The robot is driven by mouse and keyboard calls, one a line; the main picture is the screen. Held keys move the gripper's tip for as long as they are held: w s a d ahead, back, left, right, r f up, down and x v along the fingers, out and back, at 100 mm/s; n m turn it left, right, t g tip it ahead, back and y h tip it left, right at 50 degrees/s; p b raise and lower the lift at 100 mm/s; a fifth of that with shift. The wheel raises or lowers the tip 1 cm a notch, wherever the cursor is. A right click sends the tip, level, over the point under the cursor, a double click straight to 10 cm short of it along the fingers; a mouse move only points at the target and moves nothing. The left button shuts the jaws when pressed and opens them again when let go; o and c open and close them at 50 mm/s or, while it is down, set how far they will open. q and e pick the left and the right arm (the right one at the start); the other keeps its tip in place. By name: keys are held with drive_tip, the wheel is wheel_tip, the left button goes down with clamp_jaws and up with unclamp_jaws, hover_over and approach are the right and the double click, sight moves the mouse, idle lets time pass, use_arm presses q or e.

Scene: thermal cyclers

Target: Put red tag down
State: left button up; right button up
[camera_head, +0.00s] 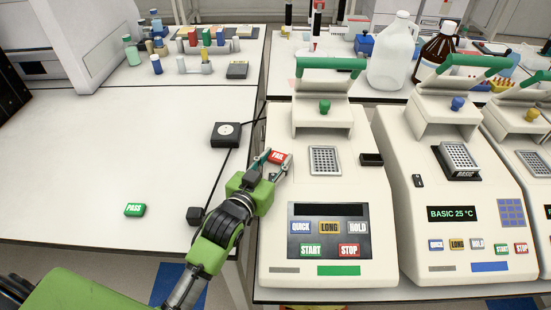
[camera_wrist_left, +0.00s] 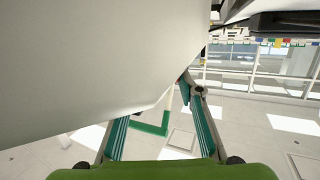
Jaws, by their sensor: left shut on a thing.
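The red tag (camera_head: 277,157), with white lettering, is between the fingertips of my left gripper (camera_head: 270,161). My left gripper is shut on it, beside the left edge of the nearest thermal cycler's top. The tag's height above the surface is hard to judge. In the left wrist view my teal fingers (camera_wrist_left: 162,125) show, and a large pale surface fills the upper left; I cannot make out the tag there. A green PASS tag (camera_head: 135,210) lies on the white bench (camera_head: 90,165) at left. My right gripper is not in view.
The nearest thermal cycler (camera_head: 375,200) has an open green-handled lid and a front button panel. More cyclers stand to its right. The bench's middle is clear.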

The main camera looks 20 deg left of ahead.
use_arm(q)
drive_tip(key=o, duration=0.9)
drive_tip(key=shift+s+r, duration=0.1)
drive_tip(key=shift+r, duration=0.05)
drive_tip(key=shift+b+v, duration=1)
drive_tip(key=shift+v, duration=4.9)
